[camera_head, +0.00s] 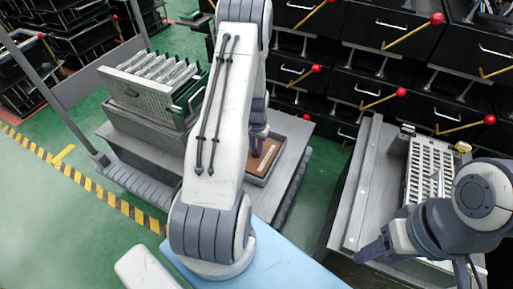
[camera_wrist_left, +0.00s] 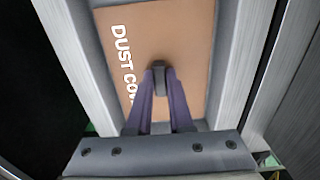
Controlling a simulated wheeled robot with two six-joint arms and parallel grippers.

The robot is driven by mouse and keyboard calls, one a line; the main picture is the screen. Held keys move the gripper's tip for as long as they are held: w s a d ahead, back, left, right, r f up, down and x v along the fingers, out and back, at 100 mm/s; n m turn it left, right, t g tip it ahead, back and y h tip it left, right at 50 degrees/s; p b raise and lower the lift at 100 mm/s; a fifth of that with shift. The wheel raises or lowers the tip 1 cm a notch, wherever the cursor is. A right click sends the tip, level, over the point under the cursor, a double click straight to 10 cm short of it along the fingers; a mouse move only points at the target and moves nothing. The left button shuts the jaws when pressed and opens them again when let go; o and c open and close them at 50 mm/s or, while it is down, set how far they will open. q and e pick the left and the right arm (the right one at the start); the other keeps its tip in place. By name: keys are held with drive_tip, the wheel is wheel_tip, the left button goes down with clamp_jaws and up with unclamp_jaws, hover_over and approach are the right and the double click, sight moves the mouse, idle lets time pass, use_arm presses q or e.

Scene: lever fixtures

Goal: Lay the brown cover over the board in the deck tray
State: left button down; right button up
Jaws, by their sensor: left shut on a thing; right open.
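The brown cover (camera_head: 266,157) lies within the grey rim of the deck tray (camera_head: 262,181); it also shows in the left wrist view (camera_wrist_left: 185,35), with white lettering starting "DUST". It looks flat, but I cannot tell whether it rests on the tray floor or hangs just above. My left gripper (camera_head: 256,143) is over it. In the left wrist view its purple fingers (camera_wrist_left: 158,78) are shut on a dark grip at the cover's middle. No board shows under the cover. My right gripper (camera_head: 372,250) is open and empty at the lower right, away from the tray.
A rack of green boards (camera_head: 160,75) stands on the deck left of my left arm. A white slotted rack (camera_head: 430,170) stands on the right bench, near my right arm. Black drawers with red-knobbed levers (camera_head: 400,92) line the back. A blue surface (camera_head: 270,265) is in front.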

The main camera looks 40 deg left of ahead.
use_arm(q)
drive_tip(key=c, duration=0.7)
unclamp_jaws()
drive_tip(key=shift+c, duration=0.2)
wheel_tip(320, 180, up, 10)
drive_tip(key=p, duration=0.3)
drive_tip(key=shift+r+p, duration=0.25)
drive_tip(key=shift+p, duration=0.05)
drive_tip(key=shift+d, duration=0.1)
